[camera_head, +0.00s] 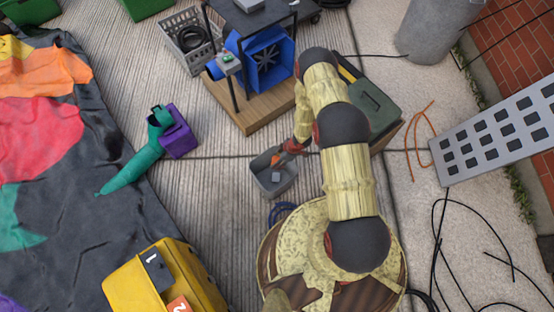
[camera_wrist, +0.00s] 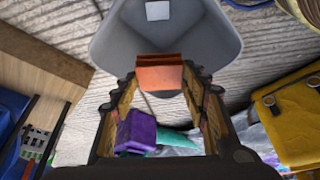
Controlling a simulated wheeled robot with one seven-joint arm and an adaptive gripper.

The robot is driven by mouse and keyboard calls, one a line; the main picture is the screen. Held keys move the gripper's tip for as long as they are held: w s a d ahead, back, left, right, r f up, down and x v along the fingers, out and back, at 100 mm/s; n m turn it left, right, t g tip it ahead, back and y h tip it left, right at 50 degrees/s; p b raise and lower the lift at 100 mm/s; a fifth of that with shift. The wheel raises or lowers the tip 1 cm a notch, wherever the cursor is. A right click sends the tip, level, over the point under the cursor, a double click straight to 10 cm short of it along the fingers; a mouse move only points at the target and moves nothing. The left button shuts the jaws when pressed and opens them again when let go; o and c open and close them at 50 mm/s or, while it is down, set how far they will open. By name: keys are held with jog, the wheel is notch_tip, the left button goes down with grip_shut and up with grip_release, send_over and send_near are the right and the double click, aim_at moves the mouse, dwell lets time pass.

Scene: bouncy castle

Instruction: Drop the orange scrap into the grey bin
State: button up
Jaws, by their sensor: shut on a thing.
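The orange scrap (camera_wrist: 160,76) is a small flat folded piece held between the fingertips of my gripper (camera_wrist: 160,84) in the wrist view. The grey bin (camera_wrist: 112,45) is an open tub just beyond the scrap, and a small pale square lies inside it. In the head view the scrap (camera_head: 276,160) shows as an orange spot over the upper part of the grey bin (camera_head: 276,191). My gripper (camera_head: 284,154) reaches over the bin's upper right rim there. I cannot tell the exact height of the scrap above the bin floor.
A blue fan machine (camera_head: 262,62) stands on a wooden base behind the bin. A purple and teal blower (camera_head: 178,132) lies to the left. A yellow case (camera_head: 165,282) is at the lower left, a dark green box (camera_head: 372,108) at the right. Cables lie on the right.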

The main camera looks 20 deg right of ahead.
jog(key=o, duration=0.9)
jog(key=v, duration=1.2)
